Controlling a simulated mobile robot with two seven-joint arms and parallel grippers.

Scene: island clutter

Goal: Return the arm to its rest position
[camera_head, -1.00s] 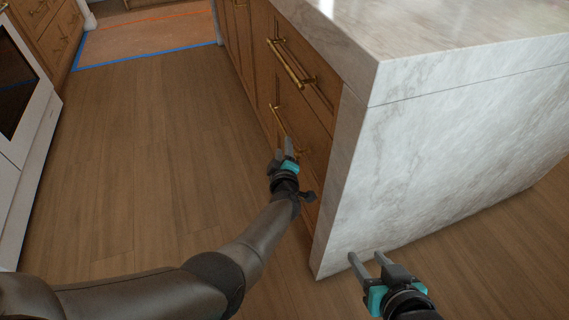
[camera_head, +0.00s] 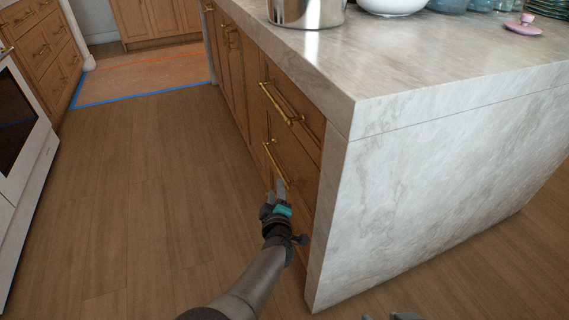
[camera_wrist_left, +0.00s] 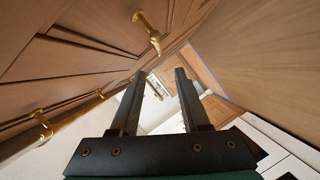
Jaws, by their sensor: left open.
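My left gripper (camera_head: 281,188) is in front of the island's wooden drawer fronts, low beside the lower brass handle (camera_head: 275,165). In the left wrist view its two dark fingers (camera_wrist_left: 158,78) stand apart with nothing between them. The gap between the fingers and the drawer front is hard to judge in the head view. Of my right gripper (camera_head: 392,316), only the tips show at the bottom edge, in front of the island's marble end; their opening cannot be told.
The marble island (camera_head: 430,190) fills the right side. A steel pot (camera_head: 306,12), a white bowl (camera_head: 392,5) and a pink lid-like item (camera_head: 524,24) stand on top. A white oven (camera_head: 25,150) stands at left. The wooden floor (camera_head: 150,200) between is clear.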

